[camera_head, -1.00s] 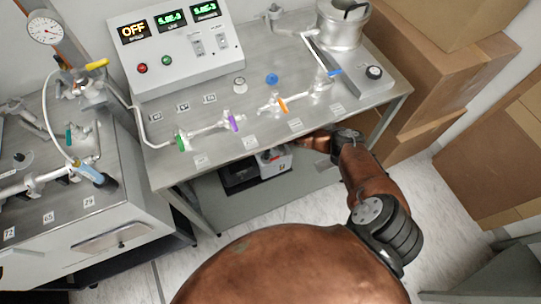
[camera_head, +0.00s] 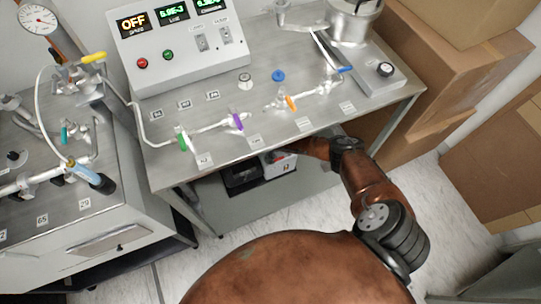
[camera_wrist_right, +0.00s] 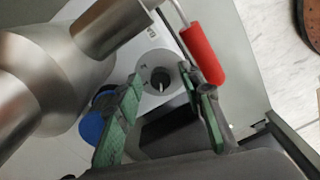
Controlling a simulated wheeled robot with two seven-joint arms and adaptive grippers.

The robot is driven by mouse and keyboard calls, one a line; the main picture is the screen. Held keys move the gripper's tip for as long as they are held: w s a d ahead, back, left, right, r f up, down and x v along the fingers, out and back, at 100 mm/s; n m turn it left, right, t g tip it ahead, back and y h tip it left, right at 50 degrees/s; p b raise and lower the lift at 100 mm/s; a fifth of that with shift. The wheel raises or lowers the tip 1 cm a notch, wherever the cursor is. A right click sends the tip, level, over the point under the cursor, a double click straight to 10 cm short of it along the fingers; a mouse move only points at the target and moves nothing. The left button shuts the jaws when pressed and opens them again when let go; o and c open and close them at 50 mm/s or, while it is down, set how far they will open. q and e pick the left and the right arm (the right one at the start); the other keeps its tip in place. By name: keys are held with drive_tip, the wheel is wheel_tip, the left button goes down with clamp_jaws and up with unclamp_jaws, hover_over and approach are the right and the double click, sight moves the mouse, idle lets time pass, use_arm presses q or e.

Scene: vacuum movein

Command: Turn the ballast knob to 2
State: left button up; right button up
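The ballast knob (camera_wrist_right: 160,77) shows in the right wrist view as a small dark knob with a light pointer line, in a round grey dial. The dial's marks are too small to read. My right gripper (camera_wrist_right: 161,88) is open, with its green-padded fingers on either side of the knob in the picture. I see no finger clearly touching it. In the head view, my right arm reaches under the table edge, and its gripper is hidden there. The pump (camera_head: 285,162) is partly visible under the table. My left gripper is not in view.
A red handle (camera_wrist_right: 203,54) and a large metal cylinder (camera_wrist_right: 50,72) flank the knob in the right wrist view. The metal table (camera_head: 225,155) overhangs the pump and carries valves and a control box (camera_head: 180,45). Cardboard boxes (camera_head: 440,75) stand at right.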

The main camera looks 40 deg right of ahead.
drive_tip(key=shift+c, duration=0.4)
clamp_jaws()
